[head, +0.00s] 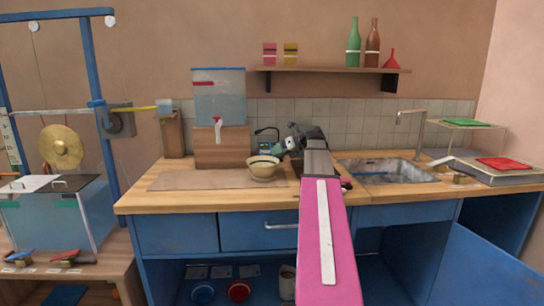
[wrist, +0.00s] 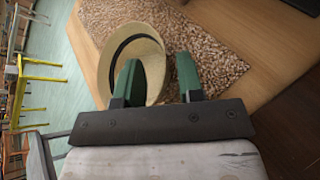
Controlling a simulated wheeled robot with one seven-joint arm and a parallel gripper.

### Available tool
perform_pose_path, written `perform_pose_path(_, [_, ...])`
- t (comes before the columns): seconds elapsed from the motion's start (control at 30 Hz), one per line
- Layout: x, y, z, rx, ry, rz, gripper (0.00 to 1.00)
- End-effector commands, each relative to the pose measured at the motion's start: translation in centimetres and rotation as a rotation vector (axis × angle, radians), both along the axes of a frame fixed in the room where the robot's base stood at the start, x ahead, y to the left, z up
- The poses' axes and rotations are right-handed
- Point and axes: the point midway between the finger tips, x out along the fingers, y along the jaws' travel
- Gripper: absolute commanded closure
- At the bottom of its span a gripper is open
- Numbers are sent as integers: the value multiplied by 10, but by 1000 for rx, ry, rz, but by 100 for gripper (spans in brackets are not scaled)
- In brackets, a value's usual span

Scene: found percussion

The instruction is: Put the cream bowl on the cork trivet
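The cream bowl (head: 262,169), with a dark band, is at the middle of the wooden counter in the head view. It also shows in the wrist view (wrist: 112,48), over one edge of a speckled brown cork surface (wrist: 205,50). A flat brown mat (head: 195,180) lies on the counter to the bowl's left in the head view; it seems to be this cork surface. My gripper (wrist: 157,72) has its green fingers apart at the bowl's rim. One finger overlaps the bowl's inside, the other is outside it, with a gap visible. I cannot tell whether the bowl rests on the cork.
A wooden box with a clear tank (head: 219,97) stands behind the mat. A sink (head: 388,172) is at the right, with a tray (head: 495,173) beyond it. A shelf (head: 330,69) with bottles hangs above. A gong (head: 62,147) hangs at the far left.

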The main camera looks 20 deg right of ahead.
Motion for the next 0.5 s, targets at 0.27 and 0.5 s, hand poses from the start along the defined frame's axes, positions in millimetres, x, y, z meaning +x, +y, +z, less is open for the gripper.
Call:
perform_pose_path(0.27, [-30, -39, 25, 0, -1, -2, 65])
perform_pose_path(0.5, [-43, -55, 36, -1, 0, -1, 65])
